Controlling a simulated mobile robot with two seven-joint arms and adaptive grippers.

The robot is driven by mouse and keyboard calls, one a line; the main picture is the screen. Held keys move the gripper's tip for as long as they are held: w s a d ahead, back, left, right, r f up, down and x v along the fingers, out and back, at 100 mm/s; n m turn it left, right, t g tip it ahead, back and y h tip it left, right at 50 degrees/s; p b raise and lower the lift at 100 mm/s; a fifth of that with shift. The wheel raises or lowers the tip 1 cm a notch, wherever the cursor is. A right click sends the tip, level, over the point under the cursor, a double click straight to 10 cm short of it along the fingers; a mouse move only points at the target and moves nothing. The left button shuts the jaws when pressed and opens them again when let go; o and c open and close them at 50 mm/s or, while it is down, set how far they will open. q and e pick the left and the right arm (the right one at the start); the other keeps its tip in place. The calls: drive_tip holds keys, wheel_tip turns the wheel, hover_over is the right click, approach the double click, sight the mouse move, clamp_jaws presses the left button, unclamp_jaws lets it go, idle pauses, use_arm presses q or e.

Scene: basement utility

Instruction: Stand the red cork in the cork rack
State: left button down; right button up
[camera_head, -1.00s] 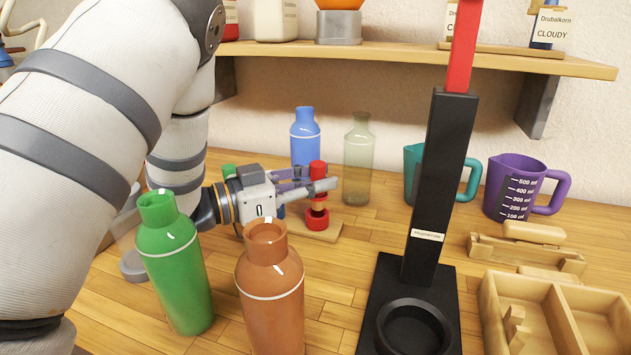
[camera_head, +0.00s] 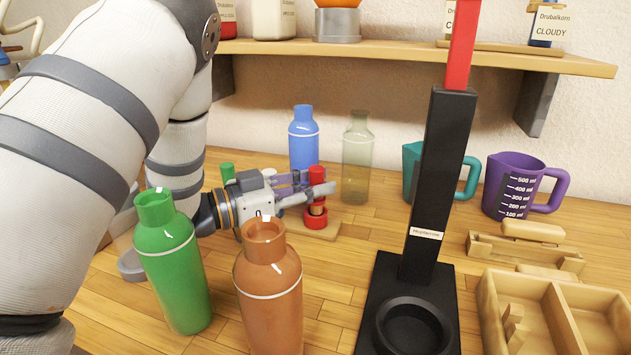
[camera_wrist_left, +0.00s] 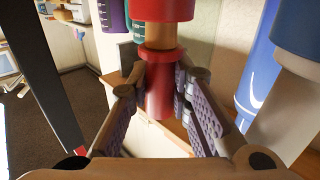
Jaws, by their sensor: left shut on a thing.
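The cork's tan lower end points down in line with the socket. The wrist view is upside down: the red cork (camera_wrist_left: 158,95) is between the fingers, and its tan part meets the red socket (camera_wrist_left: 160,8). How deep the tan end sits is hard to tell. My right gripper is not in view.
A green bottle (camera_head: 172,265) and a brown bottle (camera_head: 270,290) stand in front of my left gripper. A blue bottle (camera_head: 303,140) and a clear bottle (camera_head: 357,160) stand behind. A black stand (camera_head: 435,200) rises to the right. A wooden tray (camera_head: 550,310) lies farther right.

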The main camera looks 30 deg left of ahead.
use_arm(q)
drive_tip(key=c, duration=1.4)
unclamp_jaws()
drive_tip(key=shift+f, duration=0.1)
wheel_tip(320, 180, up, 10)
drive_tip(key=shift+r, duration=0.1)
